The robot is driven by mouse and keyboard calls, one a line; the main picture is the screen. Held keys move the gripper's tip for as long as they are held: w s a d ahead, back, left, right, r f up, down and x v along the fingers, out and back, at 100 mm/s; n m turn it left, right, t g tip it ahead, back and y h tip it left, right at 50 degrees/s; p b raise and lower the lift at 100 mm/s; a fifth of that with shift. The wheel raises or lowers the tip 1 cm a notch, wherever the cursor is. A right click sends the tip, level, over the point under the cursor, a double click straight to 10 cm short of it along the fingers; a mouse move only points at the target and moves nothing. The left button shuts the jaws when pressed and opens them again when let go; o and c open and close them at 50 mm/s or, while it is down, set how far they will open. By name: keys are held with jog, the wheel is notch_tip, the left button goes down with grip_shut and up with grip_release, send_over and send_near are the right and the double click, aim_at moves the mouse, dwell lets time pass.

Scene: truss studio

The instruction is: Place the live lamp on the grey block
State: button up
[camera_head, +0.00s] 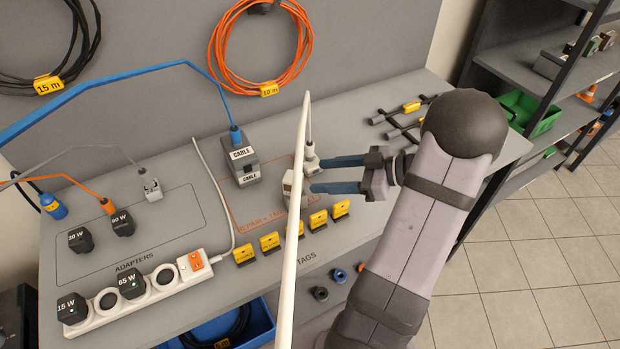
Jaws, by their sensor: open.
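I cannot make out any thing that is plainly a lamp. A grey block (249,174) labelled CABLE stands on the bench, with a blue plug (236,136) and cable in its top. My gripper (315,175) is open over the bench, right of the grey block, its two blue fingers pointing left. A small pale plug-like piece (309,158) with a thin cord stands at the upper fingertip. A pale block (289,186) is by the lower fingertip, partly hidden by a thick white cord (298,190). Contact with either piece cannot be told.
A white power strip (107,316) with black adapters lies at the front left. Several yellow tags (270,242) line the front. An orange cable (82,186) and grey cable cross the adapters area at left. Dark rods (402,131) lie behind my arm. A shelf (522,68) stands at right.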

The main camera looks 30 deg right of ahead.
jog(key=shift+v, duration=1.6)
jog(key=shift+w, duration=0.1)
jog(key=w+r+m+t+h+p, duration=0.4)
jog(key=w+h, duration=0.4)
jog(key=w, duration=0.5)
jog(key=m+g+h+p, duration=0.3)
jog(key=m+g, duration=0.4)
jog(key=g, duration=0.1)
send_near(297, 184)
jog(key=x, duration=0.3)
jog(key=a+x, duration=0.1)
jog(key=x, duration=0.1)
jog(key=shift+s+f, duration=0.25)
jog(key=shift+s, duration=0.1)
jog(key=s+a+f+n+g+b, duration=0.1)
jog(key=s+a+f+g+b, duration=0.1)
jog(key=s, duration=0.5)
jog(key=s+a+f+n+g+y+b, duration=0.1)
jog(key=s+a+f+g+b, duration=0.2)
jog(key=s+a+f+b, duration=0.2)
jog(key=shift+s+a+g, duration=0.3)
jog(key=shift+s+a, duration=0.25)
jog(key=shift+s, duration=0.7)
